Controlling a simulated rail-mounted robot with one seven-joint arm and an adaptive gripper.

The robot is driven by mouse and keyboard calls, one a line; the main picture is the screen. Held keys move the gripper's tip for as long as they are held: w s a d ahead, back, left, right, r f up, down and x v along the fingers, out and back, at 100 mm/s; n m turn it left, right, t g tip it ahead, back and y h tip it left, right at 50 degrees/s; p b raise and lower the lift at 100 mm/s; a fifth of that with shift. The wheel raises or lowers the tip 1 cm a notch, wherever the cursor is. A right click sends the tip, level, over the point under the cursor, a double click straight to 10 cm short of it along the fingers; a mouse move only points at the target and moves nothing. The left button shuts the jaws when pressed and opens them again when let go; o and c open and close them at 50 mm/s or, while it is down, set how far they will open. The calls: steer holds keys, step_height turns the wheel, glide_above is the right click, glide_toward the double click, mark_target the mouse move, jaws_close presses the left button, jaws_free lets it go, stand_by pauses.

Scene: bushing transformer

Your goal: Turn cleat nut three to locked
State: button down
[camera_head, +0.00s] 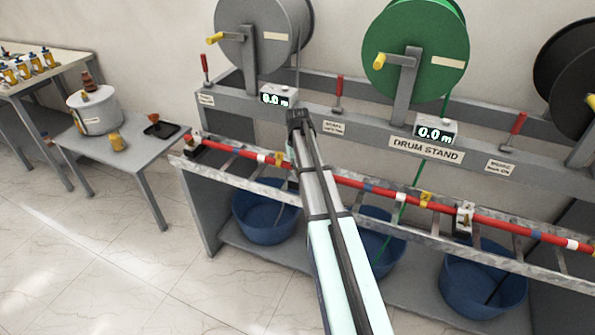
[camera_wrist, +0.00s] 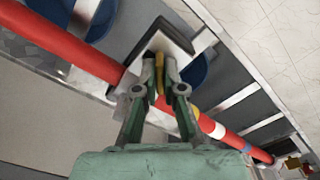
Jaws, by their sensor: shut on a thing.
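In the wrist view my gripper (camera_wrist: 160,68) has its two green-grey fingers close together at a pale cleat (camera_wrist: 124,88) on the red cable (camera_wrist: 62,40). It is shut on a small part there. A yellow strip (camera_wrist: 159,74) shows between the fingertips. The fingers hide most of the nut, so its turn position cannot be told. In the head view my own arm covers the gripper and this cleat. Another pale cleat (camera_head: 464,218) with a nut on top stands on the cable further right, and a dark one (camera_head: 195,146) sits at the left end.
The cable lies along a metal ladder tray (camera_head: 230,178) in front of the drum stand (camera_head: 425,149). Blue tubs (camera_head: 266,212) stand below. Red levers (camera_head: 339,93) and meters (camera_head: 436,132) line the stand. A small grey table (camera_head: 140,150) with a pot is at left.

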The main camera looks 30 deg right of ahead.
steer(key=m, duration=0.4)
steer(key=shift+m, duration=0.3)
steer(key=shift+m+b, duration=0.3)
steer(key=shift+m, duration=1.5)
steer(key=c, duration=1.6)
jaws_free()
steer(key=shift+o, duration=0.2)
steer(key=shift+r, duration=0.1)
step_height(320, 180, up, 12)
